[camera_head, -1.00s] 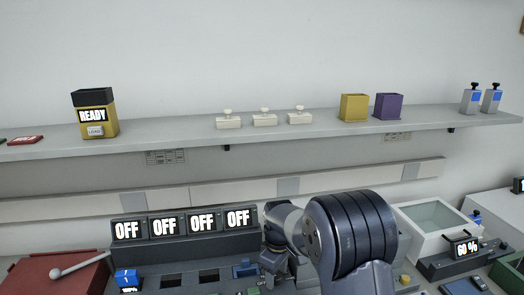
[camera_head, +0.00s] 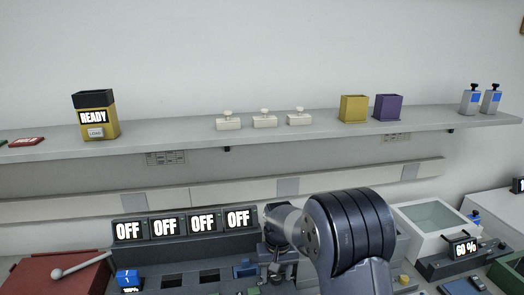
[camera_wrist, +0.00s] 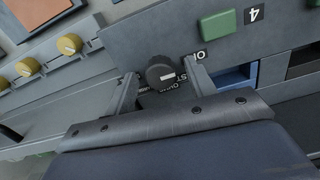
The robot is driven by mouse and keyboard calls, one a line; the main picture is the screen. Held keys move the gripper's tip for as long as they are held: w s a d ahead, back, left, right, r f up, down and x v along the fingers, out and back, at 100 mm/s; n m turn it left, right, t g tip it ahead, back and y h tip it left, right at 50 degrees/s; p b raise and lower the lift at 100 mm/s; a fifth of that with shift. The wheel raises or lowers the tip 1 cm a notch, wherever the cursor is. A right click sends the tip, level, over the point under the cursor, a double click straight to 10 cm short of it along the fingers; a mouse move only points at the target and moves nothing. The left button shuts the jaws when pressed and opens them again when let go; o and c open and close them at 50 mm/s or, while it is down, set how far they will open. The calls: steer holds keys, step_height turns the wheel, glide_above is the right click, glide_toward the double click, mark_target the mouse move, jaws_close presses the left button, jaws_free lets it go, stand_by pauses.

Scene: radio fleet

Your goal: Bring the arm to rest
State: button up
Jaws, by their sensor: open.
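My arm reaches over the console from the lower right in the head view, and my gripper (camera_head: 276,266) hangs low over the console in front of the row of OFF displays (camera_head: 184,224). In the wrist view my gripper (camera_wrist: 165,88) is open, with a finger on each side of a round black knob (camera_wrist: 160,72) with a white mark. Nothing is held between the fingers. Whether either finger touches the knob I cannot tell. Printed letters beside the knob are partly hidden by the fingers.
A grey shelf (camera_head: 340,128) above carries a yellow box marked READY (camera_head: 96,115), cream knobbed blocks and two small bins. A red box with a lever (camera_head: 60,272) stands left. Yellow knobs (camera_wrist: 68,44) and a green button (camera_wrist: 217,26) are near the gripper.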

steer(key=shift+m, duration=1.6)
